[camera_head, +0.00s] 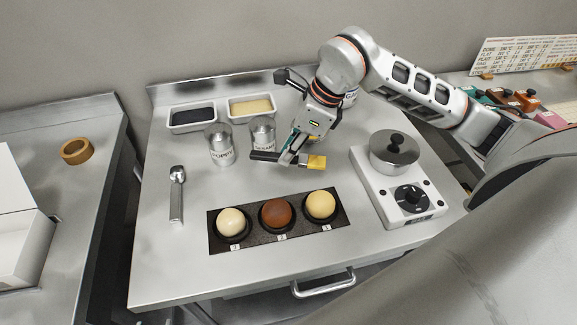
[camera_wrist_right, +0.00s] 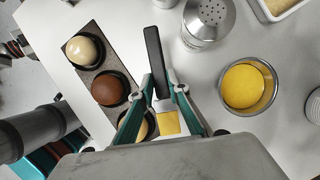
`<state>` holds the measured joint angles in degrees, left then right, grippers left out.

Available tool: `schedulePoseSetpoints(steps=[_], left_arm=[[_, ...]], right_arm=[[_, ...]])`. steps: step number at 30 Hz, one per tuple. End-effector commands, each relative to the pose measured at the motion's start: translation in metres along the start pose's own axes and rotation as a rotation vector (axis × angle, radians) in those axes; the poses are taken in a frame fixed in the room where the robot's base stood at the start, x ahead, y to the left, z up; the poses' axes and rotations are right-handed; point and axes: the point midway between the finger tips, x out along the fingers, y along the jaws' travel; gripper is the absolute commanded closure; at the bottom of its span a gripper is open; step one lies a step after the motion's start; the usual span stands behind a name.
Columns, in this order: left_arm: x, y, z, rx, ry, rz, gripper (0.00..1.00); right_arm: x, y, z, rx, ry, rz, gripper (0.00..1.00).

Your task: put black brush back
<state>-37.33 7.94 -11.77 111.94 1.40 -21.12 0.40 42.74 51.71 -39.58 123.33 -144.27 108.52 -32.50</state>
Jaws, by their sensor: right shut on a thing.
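My right gripper (camera_head: 291,157) is shut on the black brush and holds it above the steel table. The brush's black handle (camera_head: 262,155) points left in the head view, and its yellow bristles (camera_head: 317,162) stick out on the right. In the right wrist view the black handle (camera_wrist_right: 152,55) runs up beyond the teal fingers (camera_wrist_right: 162,98), and the yellow bristles (camera_wrist_right: 169,123) lie between them. The brush seems clear of the table and the buns. My left gripper is in neither view.
A dark tray (camera_head: 245,247) with three glazed buns lies in front. Two shakers, POPPY (camera_head: 221,150) and another (camera_head: 262,133), stand behind left. A cup of yellow glaze (camera_wrist_right: 243,86) shows in the wrist view. A hotplate (camera_head: 418,222) with a lidded pot (camera_head: 393,155) stands right.

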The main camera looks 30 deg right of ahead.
Motion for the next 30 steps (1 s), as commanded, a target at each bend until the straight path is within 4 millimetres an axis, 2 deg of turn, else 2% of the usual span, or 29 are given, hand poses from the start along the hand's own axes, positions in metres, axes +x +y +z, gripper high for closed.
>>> schedulePoseSetpoints(steps=[3,8,15,28,29,30], left_arm=[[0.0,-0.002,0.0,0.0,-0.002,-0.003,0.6],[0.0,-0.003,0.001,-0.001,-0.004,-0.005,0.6],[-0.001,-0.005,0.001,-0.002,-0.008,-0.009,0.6],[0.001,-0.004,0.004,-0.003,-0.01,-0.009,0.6],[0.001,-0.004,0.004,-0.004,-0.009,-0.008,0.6],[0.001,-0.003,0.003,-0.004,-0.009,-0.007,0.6]], right_arm=[[0.015,0.001,-0.006,0.0,0.0,0.003,0.99],[0.024,0.0,-0.01,0.0,0.0,0.002,0.99],[0.052,0.001,-0.022,0.0,0.0,0.003,0.99],[0.058,0.0,-0.025,-0.001,-0.001,-0.001,0.99],[0.059,0.0,-0.025,-0.001,-0.001,-0.001,0.81],[0.058,0.0,-0.024,-0.001,-0.001,0.0,0.71]])
